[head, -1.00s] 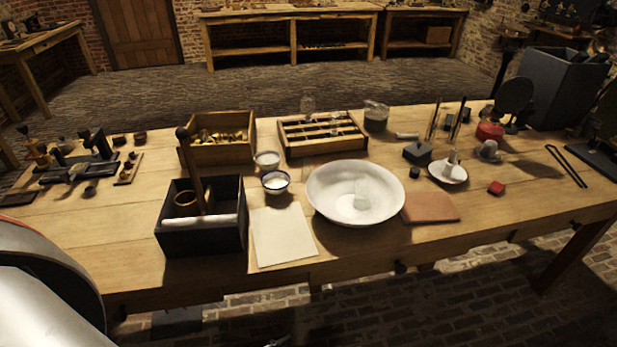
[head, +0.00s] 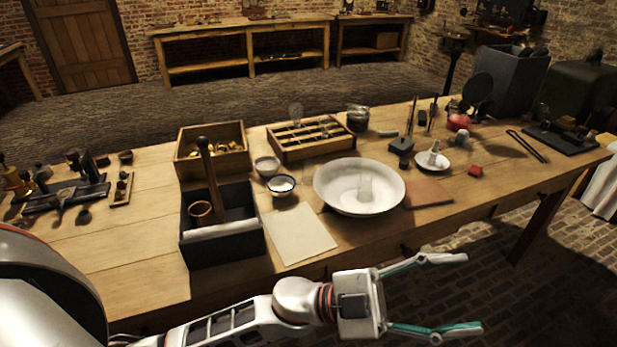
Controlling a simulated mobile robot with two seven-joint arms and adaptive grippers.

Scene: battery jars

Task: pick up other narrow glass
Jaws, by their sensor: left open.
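Small and faint glass inside that tray is hard to make out. My left gripper (head: 472,292) is open and empty, in front of the table's near edge and below the basin in the picture. Its two fingers are spread wide and point right, apart from everything. My right gripper is not in view.
A dark box (head: 225,252) with an upright wooden handle stands left of a pale sheet (head: 300,236). Two small bowls, one a blue-rimmed bowl (head: 281,194), sit behind the sheet. A brown pad (head: 430,194) lies right of the basin. Bare tabletop shows at front left.

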